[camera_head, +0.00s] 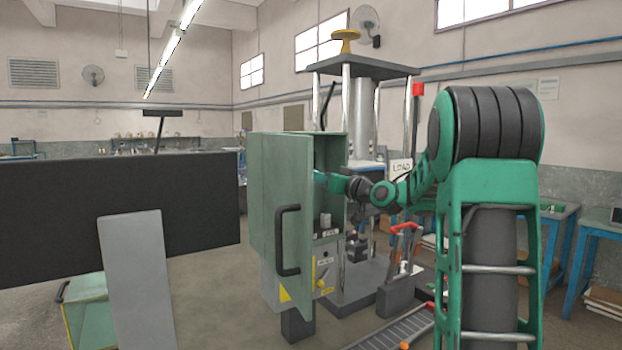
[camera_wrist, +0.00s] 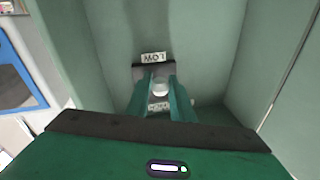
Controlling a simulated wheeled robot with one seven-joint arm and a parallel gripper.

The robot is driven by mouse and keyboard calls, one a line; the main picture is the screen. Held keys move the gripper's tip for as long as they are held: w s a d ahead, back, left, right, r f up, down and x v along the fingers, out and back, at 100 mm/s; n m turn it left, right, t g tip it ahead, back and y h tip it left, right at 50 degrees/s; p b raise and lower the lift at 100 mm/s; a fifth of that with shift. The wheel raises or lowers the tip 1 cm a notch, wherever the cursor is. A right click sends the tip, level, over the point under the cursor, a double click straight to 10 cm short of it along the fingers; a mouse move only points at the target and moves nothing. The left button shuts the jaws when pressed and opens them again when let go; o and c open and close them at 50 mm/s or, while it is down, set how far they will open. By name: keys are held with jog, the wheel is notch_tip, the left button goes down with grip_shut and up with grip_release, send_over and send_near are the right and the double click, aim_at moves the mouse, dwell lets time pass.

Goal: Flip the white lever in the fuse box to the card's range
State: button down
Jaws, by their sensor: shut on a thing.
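The green fuse box (camera_head: 331,152) stands in the middle of the head view with its door (camera_head: 295,190) swung open. My gripper (camera_wrist: 160,80) reaches into the box. In the wrist view its two fingers are closed on the white lever (camera_wrist: 160,88), whose pale rounded end shows between them. In the head view the door hides part of the box's inside. A white card (camera_head: 401,170) reading LOAD is partly hidden by my arm.
The door's black handle (camera_head: 287,240) faces the camera. A press with a yellow handwheel (camera_head: 345,40) stands behind the box. A red-handled item (camera_head: 405,228) is to the right. A large dark panel (camera_head: 120,215) fills the left. Blue benches (camera_head: 597,232) stand at right.

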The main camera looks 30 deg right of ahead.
jog(key=shift+f, duration=0.2)
jog(key=c, duration=1.5)
grip_release()
jog(key=shift+c, duration=0.2)
jog(key=v, duration=1)
jog(key=shift+s+f, duration=0.25)
jog(key=shift+f, duration=0.1)
